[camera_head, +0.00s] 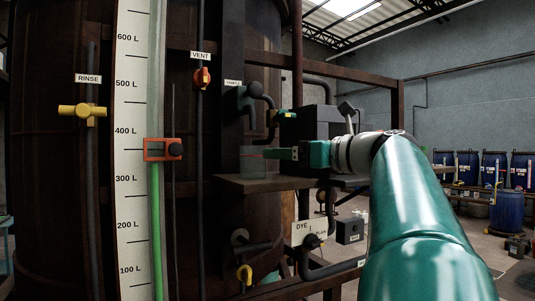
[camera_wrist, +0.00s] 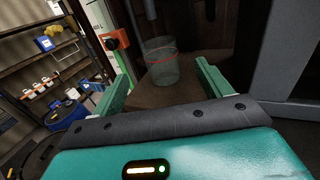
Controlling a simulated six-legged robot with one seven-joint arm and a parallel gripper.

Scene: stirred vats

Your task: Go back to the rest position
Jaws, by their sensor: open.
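My gripper (camera_head: 270,153) reaches in from the right at the height of a small shelf on the dark vat. Its two green fingers are spread wide in the wrist view (camera_wrist: 161,70), with nothing held between them. A clear beaker (camera_wrist: 161,64) with a red line around it stands upright on the shelf (camera_wrist: 185,96), ahead of the fingers and apart from them. In the head view the beaker (camera_head: 252,164) shows faintly just left of the fingertips. Whether it holds liquid I cannot tell.
The vat (camera_head: 55,180) carries a level gauge (camera_head: 132,150) with a red-orange slider (camera_head: 162,149), a yellow rinse valve (camera_head: 82,111) and a red vent valve (camera_head: 202,78). A dark box (camera_head: 318,120) stands behind my gripper. Blue drums (camera_head: 508,210) stand far right; floor there is partly clear.

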